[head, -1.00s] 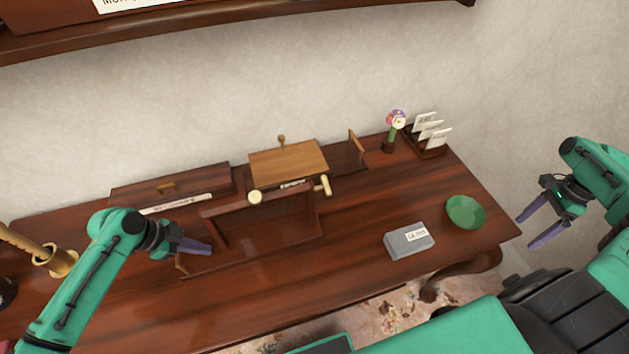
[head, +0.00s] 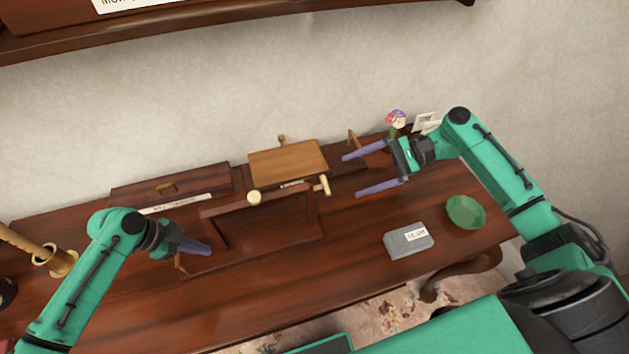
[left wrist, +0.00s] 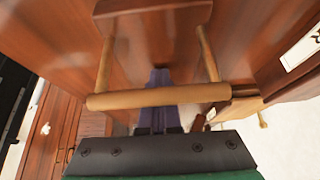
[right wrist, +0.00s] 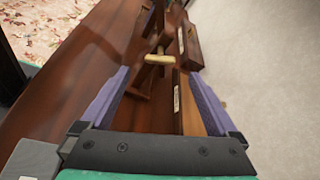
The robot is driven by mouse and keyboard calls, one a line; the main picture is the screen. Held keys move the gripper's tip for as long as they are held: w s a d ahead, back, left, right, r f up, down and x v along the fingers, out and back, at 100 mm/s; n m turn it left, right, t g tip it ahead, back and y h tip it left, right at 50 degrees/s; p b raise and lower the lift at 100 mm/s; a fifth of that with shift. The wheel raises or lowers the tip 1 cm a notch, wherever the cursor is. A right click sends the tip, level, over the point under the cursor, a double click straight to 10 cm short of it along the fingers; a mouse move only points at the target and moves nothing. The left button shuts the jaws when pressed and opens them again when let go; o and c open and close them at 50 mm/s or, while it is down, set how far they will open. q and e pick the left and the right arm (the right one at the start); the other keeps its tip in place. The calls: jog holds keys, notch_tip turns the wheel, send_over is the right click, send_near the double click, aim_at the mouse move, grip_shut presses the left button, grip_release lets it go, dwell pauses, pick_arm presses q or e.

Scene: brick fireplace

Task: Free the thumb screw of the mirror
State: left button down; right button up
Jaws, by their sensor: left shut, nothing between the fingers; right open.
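In the right wrist view the thumb screw (right wrist: 158,59) is ahead, between the fingers' lines, not touched. My right gripper (head: 352,175) is open and empty, fingers pointing left at the screw with a gap. My left gripper (head: 209,250) is shut and empty at the left front; its fingers pass under a wooden handle bar (left wrist: 160,97) in the left wrist view.
A grey box (head: 408,241) and a green bowl (head: 465,211) stand at the right front of the desk (head: 350,225). A flower (head: 396,119) and a letter rack with cards (head: 425,121) are behind my right arm. A brass piece (head: 55,261) is at far left.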

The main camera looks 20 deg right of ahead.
aim_at(321, 187)
pick_arm(q)
jog(key=shift+s+f, duration=0.25)
pick_arm(e)
jog(key=s+x, duration=0.1)
jog(key=x, duration=0.6)
jog(key=shift+w, duration=0.5)
jog(key=c, duration=1.4)
jog(key=shift+f, duration=0.1)
jog(key=shift+s+f+n+t+y, duration=0.1)
jog(key=shift+n+t+y, duration=0.55)
jog(key=shift+n, duration=1.05)
jog(key=shift+s+f+n+t+y, duration=0.1)
jog(key=shift+n+t+y, duration=0.25)
jog(key=shift+n+t, duration=0.9)
jog(key=shift+f+n+t+y, duration=0.1)
jog(key=shift+n+t+y, duration=0.3)
jog(key=shift+n, duration=1.75)
pick_arm(q)
jog(key=shift+a, duration=0.1)
pick_arm(e)
jog(key=shift+d, duration=0.1)
